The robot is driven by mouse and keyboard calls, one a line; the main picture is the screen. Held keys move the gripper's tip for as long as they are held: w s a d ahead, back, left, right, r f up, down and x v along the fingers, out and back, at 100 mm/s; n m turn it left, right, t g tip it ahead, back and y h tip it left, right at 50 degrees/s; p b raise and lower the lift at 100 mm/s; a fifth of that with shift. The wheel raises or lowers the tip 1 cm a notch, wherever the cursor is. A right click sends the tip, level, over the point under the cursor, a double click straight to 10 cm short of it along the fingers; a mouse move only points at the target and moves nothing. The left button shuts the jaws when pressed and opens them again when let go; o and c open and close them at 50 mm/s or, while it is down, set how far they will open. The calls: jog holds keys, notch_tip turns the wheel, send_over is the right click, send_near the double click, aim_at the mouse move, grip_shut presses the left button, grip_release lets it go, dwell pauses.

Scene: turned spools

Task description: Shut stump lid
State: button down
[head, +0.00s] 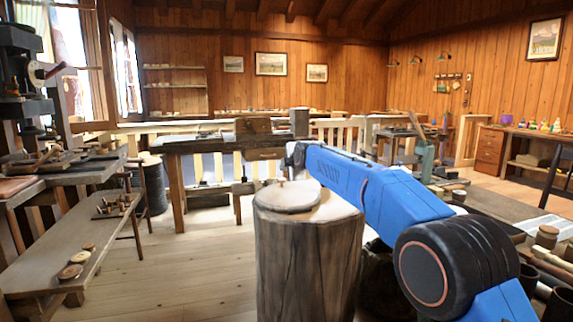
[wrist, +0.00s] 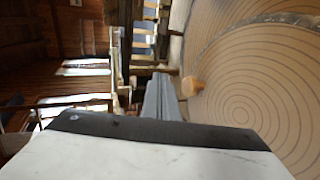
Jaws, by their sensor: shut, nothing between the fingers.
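A round wooden stump (head: 305,262) stands upright in front of me. Its lid (head: 287,197) is a flat pale disc with growth rings and a small knob (head: 282,181). The lid lies on the left part of the stump's top, and bare wood shows to its right. In the wrist view the lid (wrist: 245,95) fills the right side, with its knob (wrist: 192,87) toward the fingers. My gripper (wrist: 160,90) is shut and empty, beside the knob in that picture. My blue arm hides the gripper's fingers in the head view. I cannot see any opening under the lid.
A low bench (head: 85,245) with small wooden discs stands at the left. A workbench (head: 220,143) stands behind the stump, and a dark table (head: 490,212) is at the right. Bare floor (head: 195,250) lies left of the stump.

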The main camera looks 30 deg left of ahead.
jog(key=shift+w+a+f, duration=0.2)
jog(key=shift+f, duration=0.35)
jog(key=shift+w+a+f, duration=0.15)
jog(key=shift+f, duration=0.35)
